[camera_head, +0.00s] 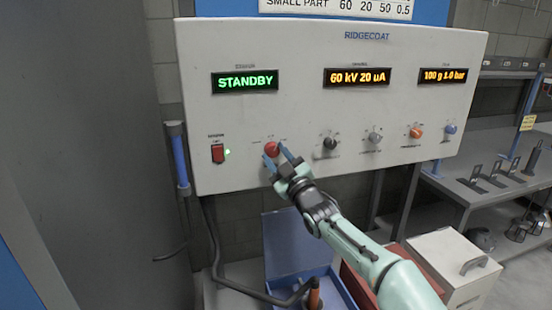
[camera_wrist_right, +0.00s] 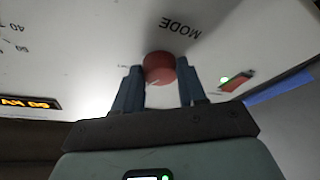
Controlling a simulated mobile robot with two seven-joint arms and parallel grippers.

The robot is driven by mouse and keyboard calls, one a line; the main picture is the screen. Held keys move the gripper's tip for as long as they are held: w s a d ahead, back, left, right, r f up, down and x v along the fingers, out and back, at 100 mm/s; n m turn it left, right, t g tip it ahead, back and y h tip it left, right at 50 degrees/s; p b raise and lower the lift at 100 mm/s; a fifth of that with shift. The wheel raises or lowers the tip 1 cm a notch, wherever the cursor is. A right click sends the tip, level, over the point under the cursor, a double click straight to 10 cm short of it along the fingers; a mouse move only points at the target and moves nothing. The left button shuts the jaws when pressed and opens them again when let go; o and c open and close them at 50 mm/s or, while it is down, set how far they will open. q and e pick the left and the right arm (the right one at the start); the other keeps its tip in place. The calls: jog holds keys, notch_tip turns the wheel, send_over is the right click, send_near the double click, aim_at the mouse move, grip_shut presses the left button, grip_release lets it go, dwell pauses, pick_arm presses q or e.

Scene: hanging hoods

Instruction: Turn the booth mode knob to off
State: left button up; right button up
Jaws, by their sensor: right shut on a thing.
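The booth mode knob (camera_head: 271,148) is red and round, on the white control panel (camera_head: 300,110) below the green STANDBY display (camera_head: 245,81). In the right wrist view the knob (camera_wrist_right: 159,68) sits between the two blue fingers, beside the word MODE. My right gripper (camera_head: 278,157) is at the panel, shut on the knob; its fingers hide part of the knob and its lower labels in the head view. The knob's pointer direction cannot be told. My left gripper is in neither view.
A red rocker switch (camera_head: 218,153) with a green light is left of the knob. Black, grey, orange and blue knobs (camera_head: 330,143) run to the right. A blue bin (camera_head: 300,250) and a white box (camera_head: 455,262) stand below the panel. A shelf (camera_head: 500,180) is at right.

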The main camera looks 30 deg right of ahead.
jog(key=n+p, duration=0.1)
jog(key=n+y+p, duration=0.1)
jog(key=n, duration=0.1)
jog(key=shift+d+r+g, duration=0.15)
jog(key=shift+r+g, duration=0.05)
jog(key=shift+g, duration=0.2)
jog(key=shift+n+g+y+p, duration=0.5)
jog(key=shift+n+y+p, duration=0.3)
jog(key=shift+n+p, duration=0.8)
jog(key=shift+n+b, duration=0.3)
jog(key=shift+b, duration=0.05)
jog(key=o, duration=1.1)
jog(key=shift+c, duration=0.2)
jog(key=shift+s, duration=0.1)
jog(key=shift+s+d+f, duration=0.1)
jog(key=shift+s+f, duration=0.05)
jog(key=shift+s, duration=0.1)
jog(key=b+v, duration=0.3)
jog(key=v, duration=1)
jog(key=shift+b, duration=0.4)
jog(key=shift+w, duration=0.1)
